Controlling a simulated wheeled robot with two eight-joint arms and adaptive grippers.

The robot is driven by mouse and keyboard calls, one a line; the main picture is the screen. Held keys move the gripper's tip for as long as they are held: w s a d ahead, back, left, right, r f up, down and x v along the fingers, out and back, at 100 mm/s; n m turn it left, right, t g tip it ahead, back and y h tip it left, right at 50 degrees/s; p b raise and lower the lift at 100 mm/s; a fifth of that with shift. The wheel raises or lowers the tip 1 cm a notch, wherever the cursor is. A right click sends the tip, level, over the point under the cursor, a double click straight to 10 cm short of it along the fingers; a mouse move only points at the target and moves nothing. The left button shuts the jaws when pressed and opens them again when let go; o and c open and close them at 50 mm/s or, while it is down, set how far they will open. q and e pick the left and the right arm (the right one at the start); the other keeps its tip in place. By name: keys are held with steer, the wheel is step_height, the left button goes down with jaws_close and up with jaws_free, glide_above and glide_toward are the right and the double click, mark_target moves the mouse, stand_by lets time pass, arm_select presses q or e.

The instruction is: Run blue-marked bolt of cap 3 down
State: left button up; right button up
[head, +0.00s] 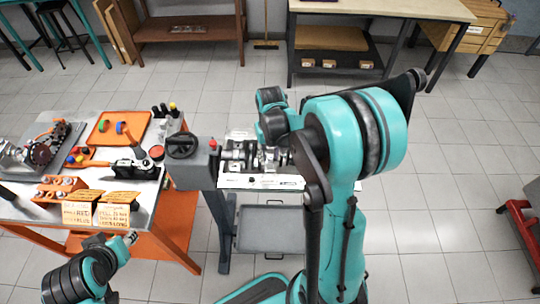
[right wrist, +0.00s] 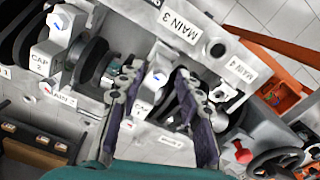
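The engine block (head: 262,181) sits on a stand in the middle of the head view, partly hidden by my right arm. Visible gaps remain beside the head. This bolt stands on a cap (right wrist: 147,95) near the label MAIN 3 (right wrist: 180,28); the cap's number is hidden. My left gripper (head: 130,238) is at lower left in the head view, away from the block.
A metal workbench (head: 150,190) at left carries an orange tray (head: 118,116), an orange rack (head: 60,190), a dark power tool (head: 135,168) and two cardboard signs (head: 97,209). A grey handwheel stand (head: 193,168) is close left of the block.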

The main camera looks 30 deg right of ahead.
steer(key=shift+c, duration=0.3)
jaws_close()
steer(key=shift+m, duration=0.3)
